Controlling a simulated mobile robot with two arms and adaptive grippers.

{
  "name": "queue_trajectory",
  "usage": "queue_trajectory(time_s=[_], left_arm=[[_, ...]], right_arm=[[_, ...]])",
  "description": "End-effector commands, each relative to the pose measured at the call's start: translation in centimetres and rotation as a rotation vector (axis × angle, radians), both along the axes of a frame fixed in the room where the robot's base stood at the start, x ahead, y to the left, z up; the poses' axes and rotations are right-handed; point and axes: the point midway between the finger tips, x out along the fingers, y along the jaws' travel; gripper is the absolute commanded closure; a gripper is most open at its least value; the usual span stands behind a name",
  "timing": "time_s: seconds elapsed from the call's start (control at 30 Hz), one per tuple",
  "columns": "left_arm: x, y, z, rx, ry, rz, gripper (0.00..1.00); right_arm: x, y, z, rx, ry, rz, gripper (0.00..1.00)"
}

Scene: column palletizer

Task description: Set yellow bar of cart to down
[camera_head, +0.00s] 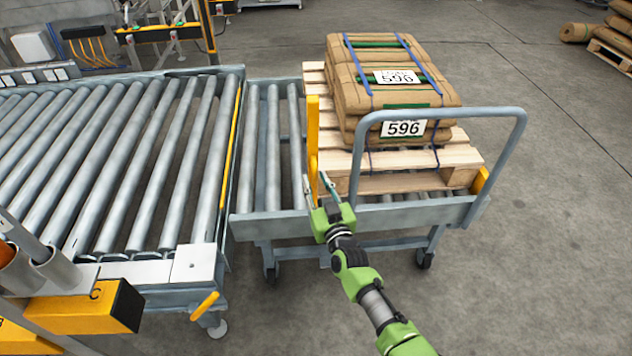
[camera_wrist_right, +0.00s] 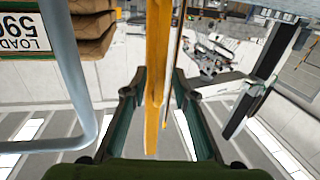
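The yellow bar (camera_head: 313,125) of the cart stands upright at the left end of the cart (camera_head: 400,215), beside the pallet. My right gripper (camera_head: 317,182) is at the bar's lower part, with its fingers pointing up. In the right wrist view the yellow bar (camera_wrist_right: 157,70) runs between the two spread fingers of my right gripper (camera_wrist_right: 160,95). The gripper looks open around the bar, with a gap at least on its right side. Whether a finger touches the bar I cannot tell. My left gripper is not in view.
The cart carries a wooden pallet (camera_head: 345,184) with stacked brown sacks (camera_head: 390,90) labelled 596. A grey handle frame (camera_head: 440,111) rises right of my right gripper. A roller conveyor (camera_head: 120,160) adjoins the cart on the left.

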Motion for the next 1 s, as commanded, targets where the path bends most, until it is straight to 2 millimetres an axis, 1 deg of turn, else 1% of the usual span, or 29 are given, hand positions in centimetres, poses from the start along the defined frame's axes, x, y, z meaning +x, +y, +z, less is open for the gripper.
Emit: queue_trajectory(time_s=[0.1,0.33,0.43,0.63,0.77,0.87,1.0], left_arm=[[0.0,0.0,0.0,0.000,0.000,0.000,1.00],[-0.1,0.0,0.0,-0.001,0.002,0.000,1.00],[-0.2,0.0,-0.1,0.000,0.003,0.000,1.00],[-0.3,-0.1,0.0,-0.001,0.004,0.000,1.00],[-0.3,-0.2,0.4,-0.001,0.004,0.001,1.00],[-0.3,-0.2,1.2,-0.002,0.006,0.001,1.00],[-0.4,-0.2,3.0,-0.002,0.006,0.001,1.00]], right_arm=[[0.3,0.1,0.0,0.000,0.000,0.000,0.74],[0.3,0.1,0.0,0.001,0.000,0.000,0.74],[0.3,0.1,0.0,0.001,0.000,0.000,1.00],[0.3,0.1,0.0,0.001,0.001,0.000,1.00],[0.5,0.1,0.3,0.002,0.012,0.000,1.00],[1.0,0.1,0.8,0.003,0.036,-0.001,1.00],[2.3,0.1,1.6,0.003,0.101,-0.001,1.00]])
